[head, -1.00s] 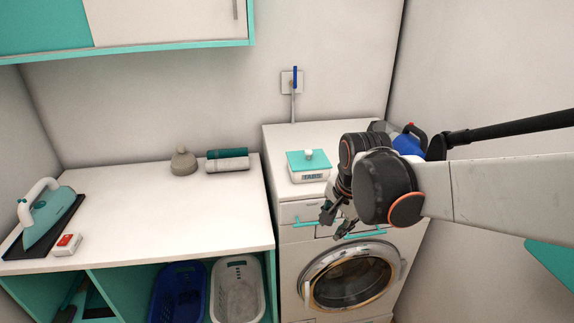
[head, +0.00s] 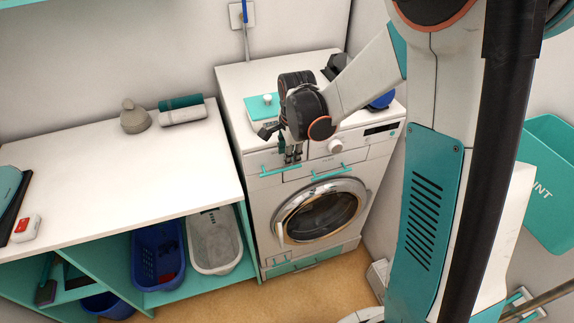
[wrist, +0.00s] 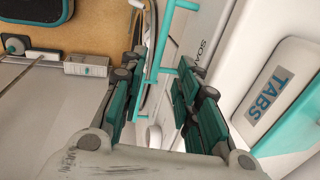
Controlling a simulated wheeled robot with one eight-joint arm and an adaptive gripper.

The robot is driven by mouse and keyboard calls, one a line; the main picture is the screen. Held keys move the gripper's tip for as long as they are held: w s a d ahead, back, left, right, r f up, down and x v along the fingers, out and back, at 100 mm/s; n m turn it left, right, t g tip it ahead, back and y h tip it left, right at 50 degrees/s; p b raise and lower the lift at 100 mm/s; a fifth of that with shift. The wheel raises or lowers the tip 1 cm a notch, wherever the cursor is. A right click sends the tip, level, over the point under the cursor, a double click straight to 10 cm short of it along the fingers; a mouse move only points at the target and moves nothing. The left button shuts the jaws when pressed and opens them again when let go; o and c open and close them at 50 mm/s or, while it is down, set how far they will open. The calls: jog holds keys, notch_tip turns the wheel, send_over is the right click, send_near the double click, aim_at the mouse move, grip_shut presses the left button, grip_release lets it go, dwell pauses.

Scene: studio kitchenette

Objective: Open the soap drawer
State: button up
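The washing machine (head: 258,205) has two teal bar handles on its upper front, a left handle (head: 280,171) and a longer right handle (head: 330,174). In the wrist view, a panel with letters reading "SOA" (wrist: 205,40) lies beside a long teal bar (wrist: 164,35); this looks like the soap drawer's front. The drawer front looks flush. My gripper (head: 292,156) points down in front of the panel, near the gap between the two handles. In the wrist view its fingers (wrist: 158,100) are apart with nothing held; teal bar ends show just beyond them. Contact cannot be told.
The round door (head: 322,216) is below the handles. A white counter (head: 120,180) adjoins on the left, with baskets beneath. A teal bin (head: 550,170) is at the right.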

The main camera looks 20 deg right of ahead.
jog(key=f, duration=0.4)
jog(key=w+f+b, duration=0.1)
jog(key=f, duration=0.1)
jog(key=shift+w+f, duration=0.1)
jog(key=shift+f, duration=0.15)
grip_shut()
